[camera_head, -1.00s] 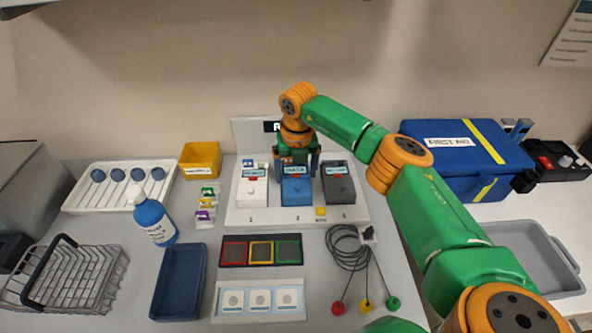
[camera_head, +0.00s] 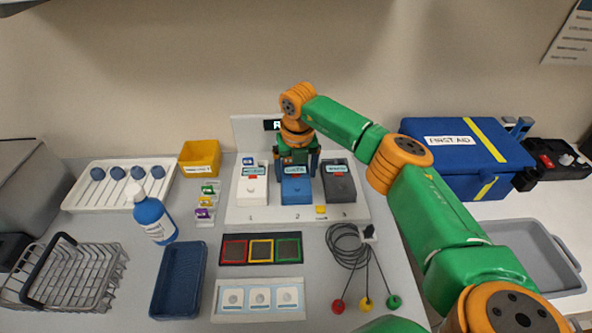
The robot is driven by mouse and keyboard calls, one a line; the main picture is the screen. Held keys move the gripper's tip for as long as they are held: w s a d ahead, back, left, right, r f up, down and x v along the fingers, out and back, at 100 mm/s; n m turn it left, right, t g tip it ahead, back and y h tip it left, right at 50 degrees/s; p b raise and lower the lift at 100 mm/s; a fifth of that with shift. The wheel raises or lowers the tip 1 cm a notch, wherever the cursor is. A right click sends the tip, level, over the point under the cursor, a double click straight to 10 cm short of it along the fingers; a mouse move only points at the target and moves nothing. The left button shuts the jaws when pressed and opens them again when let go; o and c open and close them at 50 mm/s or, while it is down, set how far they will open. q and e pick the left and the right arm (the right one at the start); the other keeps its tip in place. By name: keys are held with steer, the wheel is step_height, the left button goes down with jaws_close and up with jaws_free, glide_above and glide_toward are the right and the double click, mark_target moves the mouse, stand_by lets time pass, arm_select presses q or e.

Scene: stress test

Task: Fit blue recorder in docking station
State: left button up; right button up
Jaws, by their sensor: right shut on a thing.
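The white docking station (camera_head: 270,216) stands at the back middle of the table, with places marked 1, 2 and 3. A white recorder (camera_head: 251,189) is at place 1, the blue recorder (camera_head: 296,190) at place 2 and a dark grey recorder (camera_head: 339,187) at place 3. My right gripper (camera_head: 297,172) points down over the blue recorder, its fingers on either side of its upper part, shut on it. The gripper hides the recorder's back end, so I cannot tell how deep it sits. My left gripper is not in view.
A yellow button (camera_head: 321,210) is on the station's front edge. Coloured-frame pads (camera_head: 260,249), a white three-disc strip (camera_head: 258,299) and coiled leads (camera_head: 349,254) lie in front. A blue tray (camera_head: 180,281), bottle (camera_head: 154,218) and wire basket (camera_head: 68,277) are left; a first aid bag (camera_head: 465,160) is right.

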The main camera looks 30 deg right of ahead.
mark_target(296, 173)
steer(key=o, duration=1.2)
steer(key=shift+r, duration=0.1)
steer(key=shift+r+p, duration=1.75)
steer(key=shift+r, duration=0.15)
steer(key=shift+r, duration=0.1)
step_height(296, 173, up, 3)
steer(key=p, duration=0.3)
